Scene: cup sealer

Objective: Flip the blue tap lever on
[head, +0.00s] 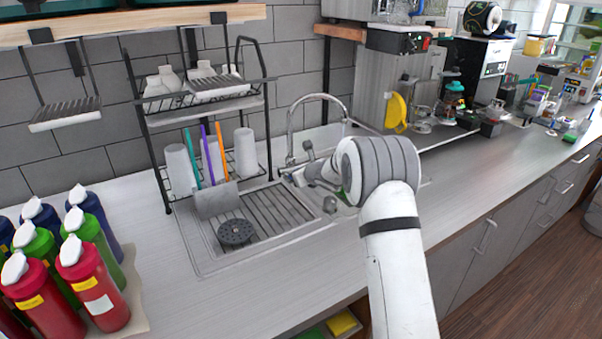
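A silver gooseneck tap (291,128) stands behind the sink (205,256), its spout arching over to the right. I cannot make out a blue lever; the area at the tap's base is small and partly covered by my arm. My white and grey arm reaches in from the lower right. My gripper (287,172) is close to the tap's base, pointing left. Its fingers are too small and too covered by the wrist to tell whether they are open or shut, or whether they touch the tap.
A black dish rack (162,178) with cups and coloured straws stands left of the tap. Several red, green and blue bottles (95,282) fill the counter's left front. A yellow round item (396,112) and machines stand at the back right. The counter (470,180) right of my arm is clear.

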